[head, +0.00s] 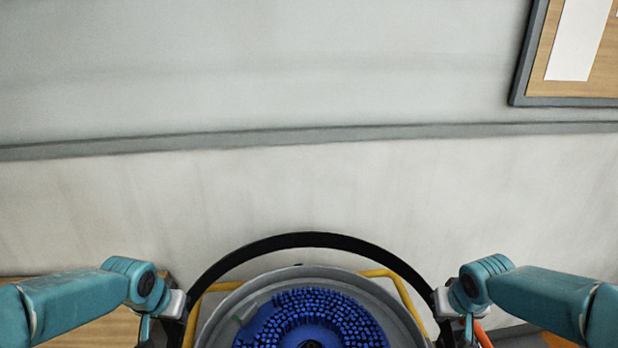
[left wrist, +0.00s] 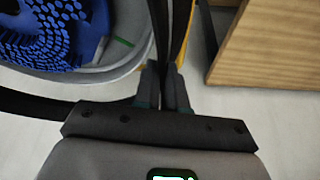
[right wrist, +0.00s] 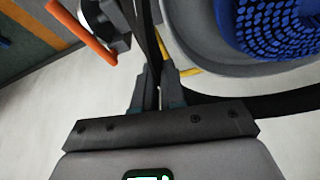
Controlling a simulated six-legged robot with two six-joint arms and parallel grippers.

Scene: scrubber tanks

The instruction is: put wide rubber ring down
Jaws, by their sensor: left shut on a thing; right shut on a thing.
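The wide rubber ring (head: 300,240) is a large black band that arches around the far side of a round grey tub in the head view. My left gripper (left wrist: 166,85) is shut on the ring's left side, where the black band (left wrist: 179,30) runs up between the fingers. My right gripper (right wrist: 158,85) is shut on the ring's right side, and the band (right wrist: 145,35) shows there too. The left fingertips are hidden in the head view. The ring's near part is below the head picture. I cannot tell whether the ring touches anything beneath it.
Inside the ring's outline is the grey tub (head: 212,318) with a blue bristle brush (head: 315,305) in it and a yellow frame (head: 408,300) around it. A wooden block (left wrist: 270,45) stands close beside my left gripper. An orange bar (right wrist: 82,32) is near my right gripper. A pale wall stands behind.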

